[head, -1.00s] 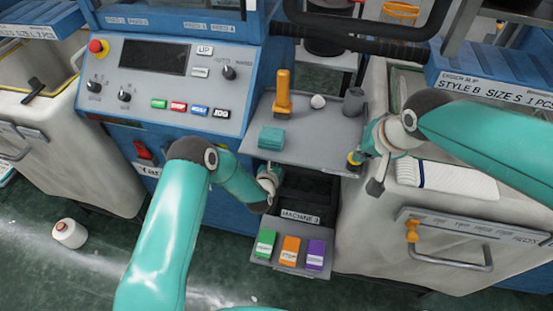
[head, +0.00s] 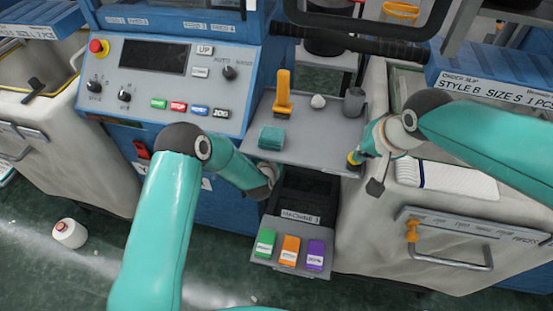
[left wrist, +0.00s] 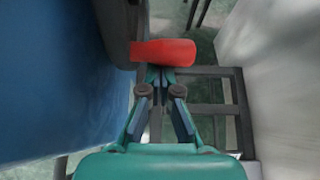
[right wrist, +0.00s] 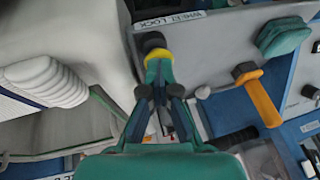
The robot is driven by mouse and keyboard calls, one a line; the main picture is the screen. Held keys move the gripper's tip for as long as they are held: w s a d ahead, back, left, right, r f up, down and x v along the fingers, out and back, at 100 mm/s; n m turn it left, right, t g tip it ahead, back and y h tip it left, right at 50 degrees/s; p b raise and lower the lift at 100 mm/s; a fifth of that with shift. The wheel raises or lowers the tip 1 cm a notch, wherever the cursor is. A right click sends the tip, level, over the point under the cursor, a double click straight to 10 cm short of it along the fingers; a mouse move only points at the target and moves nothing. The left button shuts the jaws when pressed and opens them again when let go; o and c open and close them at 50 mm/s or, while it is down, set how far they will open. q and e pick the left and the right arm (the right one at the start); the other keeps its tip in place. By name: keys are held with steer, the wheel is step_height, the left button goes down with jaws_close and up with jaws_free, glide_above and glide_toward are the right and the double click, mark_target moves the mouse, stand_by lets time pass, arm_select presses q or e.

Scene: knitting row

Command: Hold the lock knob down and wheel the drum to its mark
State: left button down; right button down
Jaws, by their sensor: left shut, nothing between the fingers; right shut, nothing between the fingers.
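The lock knob (right wrist: 153,43), black with a yellow ring, stands at the "WHEEL LOCK" label in the right wrist view. It shows at the shelf's right edge in the head view (head: 354,158). My right gripper (right wrist: 158,68) is shut and empty, its tips at the yellow ring. I cannot tell how far down the knob is. A red handle (left wrist: 165,51) lies just ahead of my left gripper (left wrist: 160,75), which is shut and empty; contact is unclear. In the head view my left wrist (head: 264,183) is low beside the blue machine. I cannot make out the drum or its mark.
The grey shelf (head: 320,150) holds an orange-handled tool (head: 283,93), a teal block (head: 271,138) and a grey cylinder (head: 354,101). Below it is a tray (head: 290,262) with green, orange and purple blocks. A pale bin (head: 375,220) stands right. Dark frame bars (left wrist: 238,105) lie below my left gripper.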

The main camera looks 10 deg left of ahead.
arm_select(q)
steer(key=shift+f, duration=0.1)
arm_select(e)
steer(key=shift+f, duration=0.15)
arm_select(q)
steer(key=s+r, duration=0.1)
steer(key=s, duration=0.8)
steer(key=shift+s, duration=0.25)
steer(key=v, duration=0.7)
steer(key=shift+s, duration=0.25)
steer(key=shift+r, duration=0.1)
step_height(320, 180, up, 10)
stand_by(0.7)
